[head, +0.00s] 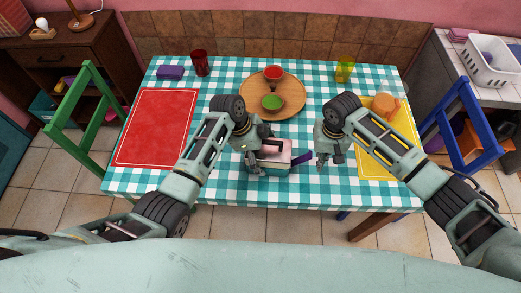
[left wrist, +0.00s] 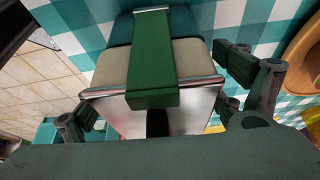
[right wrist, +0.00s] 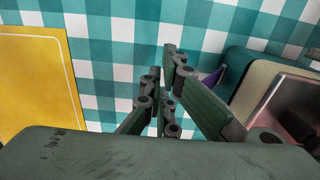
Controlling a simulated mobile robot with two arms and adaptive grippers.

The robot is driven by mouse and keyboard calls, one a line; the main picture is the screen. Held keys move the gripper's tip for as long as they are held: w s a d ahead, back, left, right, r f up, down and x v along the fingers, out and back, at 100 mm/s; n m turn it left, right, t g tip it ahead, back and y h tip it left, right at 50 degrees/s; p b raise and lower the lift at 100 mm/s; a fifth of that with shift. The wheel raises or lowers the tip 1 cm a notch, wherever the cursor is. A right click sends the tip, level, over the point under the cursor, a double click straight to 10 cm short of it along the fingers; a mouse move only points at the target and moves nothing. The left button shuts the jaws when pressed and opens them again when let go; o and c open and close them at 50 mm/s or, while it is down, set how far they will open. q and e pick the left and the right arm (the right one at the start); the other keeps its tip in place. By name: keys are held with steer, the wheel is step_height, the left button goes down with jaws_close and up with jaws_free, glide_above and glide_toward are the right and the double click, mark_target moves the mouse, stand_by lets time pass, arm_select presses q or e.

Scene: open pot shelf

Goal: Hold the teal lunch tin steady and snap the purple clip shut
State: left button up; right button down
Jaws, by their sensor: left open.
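The teal lunch tin (head: 277,171) stands near the table's front edge, with a cream band and a shiny lid. In the left wrist view the tin (left wrist: 190,60) has a dark green bar (left wrist: 152,65) down its near side. The purple clip (head: 302,158) sticks out from the tin's right side; only a sliver of the clip (right wrist: 213,77) shows in the right wrist view. My left gripper (left wrist: 165,108) is open, its fingers on either side of the tin; contact is unclear. My right gripper (right wrist: 161,72) is shut and empty, just right of the clip.
A red mat (head: 155,128) lies left and a yellow mat (head: 372,165) right. Checked cloth beside the tin is clear.

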arm_select(q)
steer(key=c, duration=1.5)
steer(key=shift+o, duration=0.2)
stand_by(0.7)
